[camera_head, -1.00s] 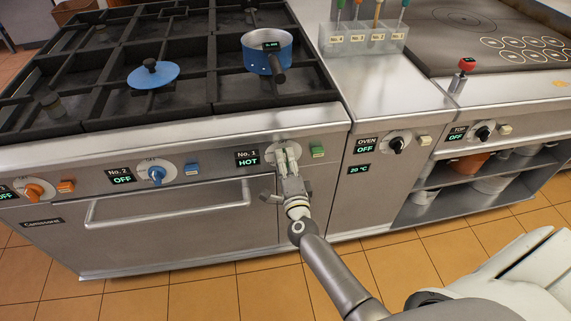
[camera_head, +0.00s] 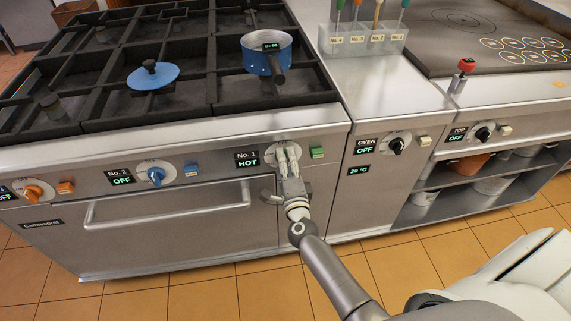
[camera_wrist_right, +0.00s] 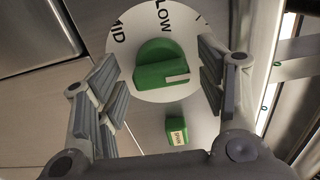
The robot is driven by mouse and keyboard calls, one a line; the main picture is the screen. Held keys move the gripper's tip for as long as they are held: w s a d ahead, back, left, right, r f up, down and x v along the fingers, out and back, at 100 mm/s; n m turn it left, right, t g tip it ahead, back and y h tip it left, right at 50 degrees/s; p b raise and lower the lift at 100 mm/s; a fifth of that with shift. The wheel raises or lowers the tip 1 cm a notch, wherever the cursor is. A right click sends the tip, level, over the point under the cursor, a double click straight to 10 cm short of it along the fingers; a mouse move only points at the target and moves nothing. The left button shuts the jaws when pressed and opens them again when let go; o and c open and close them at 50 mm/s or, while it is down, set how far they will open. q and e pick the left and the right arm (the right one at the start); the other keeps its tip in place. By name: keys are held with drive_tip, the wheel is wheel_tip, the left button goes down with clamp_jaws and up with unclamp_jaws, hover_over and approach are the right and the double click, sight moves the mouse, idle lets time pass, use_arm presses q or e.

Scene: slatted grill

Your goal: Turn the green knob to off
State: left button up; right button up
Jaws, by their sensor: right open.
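The green knob (camera_wrist_right: 162,64) sits on a white round dial (camera_wrist_right: 122,77) in the right wrist view, with the words MID and LOW at the dial's edge. Its pale marker line points to the right in that view. My right gripper (camera_wrist_right: 158,82) is open, one finger on either side of the knob, with gaps showing. In the head view my right gripper (camera_head: 287,152) is in front of the dial and hides the knob. My left gripper is not in view.
A green button block (camera_head: 317,152) sits right of the dial and shows in the wrist view (camera_wrist_right: 177,131). A blue pot (camera_head: 257,60) stands on the back burner grate, and a blue lid (camera_head: 153,75) lies left of it. The oven handle (camera_head: 168,206) runs along the front, left of my gripper.

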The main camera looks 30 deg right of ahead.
drive_tip(key=v, duration=1.2)
idle(0.4)
drive_tip(key=s+a+f+n+g+y, duration=0.2)
drive_tip(key=s+f+n, duration=0.25)
drive_tip(key=f, duration=0.55)
drive_tip(key=s+a+f+n+g+y, duration=0.25)
drive_tip(key=f+n, duration=0.25)
drive_tip(key=f, duration=0.4)
drive_tip(key=s+a+f+n+g+y, duration=0.1)
drive_tip(key=s+a+f+n+g, duration=0.2)
drive_tip(key=f, duration=0.7)
drive_tip(key=s+d+f+n+g, duration=0.2)
drive_tip(key=s+f, duration=0.3)
drive_tip(key=s, duration=0.5)
drive_tip(key=s+d+f+n+g, duration=0.3)
drive_tip(key=s+f+n+g, duration=0.1)
drive_tip(key=s, duration=0.6)
drive_tip(key=s+d+f+n+g, duration=0.2)
drive_tip(key=s+f+n, duration=0.3)
drive_tip(key=s, duration=0.5)
wheel_tip(320, 180, down, 2)
drive_tip(key=shift+d+f+g+h, duration=0.1)
drive_tip(key=shift+d+g+h, duration=0.2)
drive_tip(key=shift+g+h, duration=0.15)
